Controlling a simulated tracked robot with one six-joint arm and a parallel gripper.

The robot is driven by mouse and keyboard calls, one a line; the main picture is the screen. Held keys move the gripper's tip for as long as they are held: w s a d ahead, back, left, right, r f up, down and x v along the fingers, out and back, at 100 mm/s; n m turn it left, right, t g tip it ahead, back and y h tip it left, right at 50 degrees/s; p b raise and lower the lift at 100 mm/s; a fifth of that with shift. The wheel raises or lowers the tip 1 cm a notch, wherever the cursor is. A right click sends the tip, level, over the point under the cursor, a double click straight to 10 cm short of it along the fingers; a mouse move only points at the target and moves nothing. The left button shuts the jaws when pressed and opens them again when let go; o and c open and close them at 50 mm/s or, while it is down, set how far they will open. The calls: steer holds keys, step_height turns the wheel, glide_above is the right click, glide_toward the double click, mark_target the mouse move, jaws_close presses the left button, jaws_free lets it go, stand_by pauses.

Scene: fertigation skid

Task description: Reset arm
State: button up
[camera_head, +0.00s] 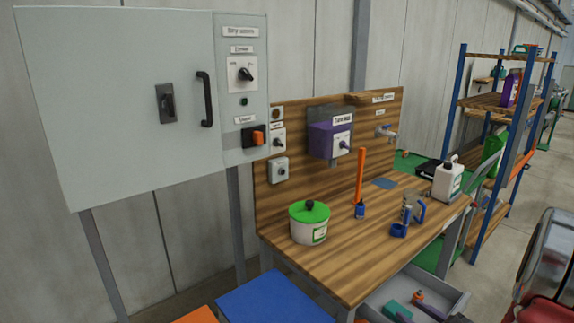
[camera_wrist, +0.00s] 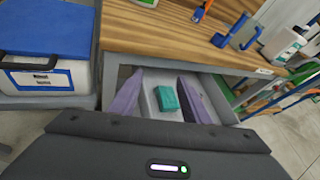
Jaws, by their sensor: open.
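My gripper (camera_wrist: 163,88) shows in the wrist view as two purple fingers spread apart in front of its dark body. It is open, with nothing held between the fingers. Behind the gap, a teal block (camera_wrist: 167,98) lies in the open grey drawer (camera_wrist: 148,103) under the bench; I cannot tell how far it is from the fingers. In the head view the drawer (camera_head: 462,302) also stands out from the bench.
On the wooden bench (camera_head: 345,268) stand a green-lidded tub (camera_head: 308,230), an upright orange-handled tool (camera_head: 361,175), a blue holder (camera_head: 399,230) and a white canister (camera_head: 446,182). A blue-lidded box (camera_wrist: 45,30) is left of the drawer.

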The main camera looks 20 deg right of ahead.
steer(key=a+r+n+g+y, duration=0.4)
steer(key=a+n, duration=0.4)
steer(key=a, duration=0.6)
steer(key=a+r+n+g+y, duration=0.25)
steer(key=a+r+n, duration=0.45)
steer(key=a, duration=0.6)
steer(key=s+a+r+n+g+h, duration=0.1)
steer(key=s+a+r+n+g, duration=0.15)
steer(key=s+a+n, duration=0.65)
steer(key=s+d+r+n+t+h, duration=0.1)
steer(key=s+r+n+h, duration=0.3)
steer(key=n, duration=0.5)
steer(key=shift+d+r+h, duration=0.55)
steer(key=shift+r+h, duration=0.1)
steer(key=shift+r, duration=0.1)
steer(key=shift+c, duration=0.5)
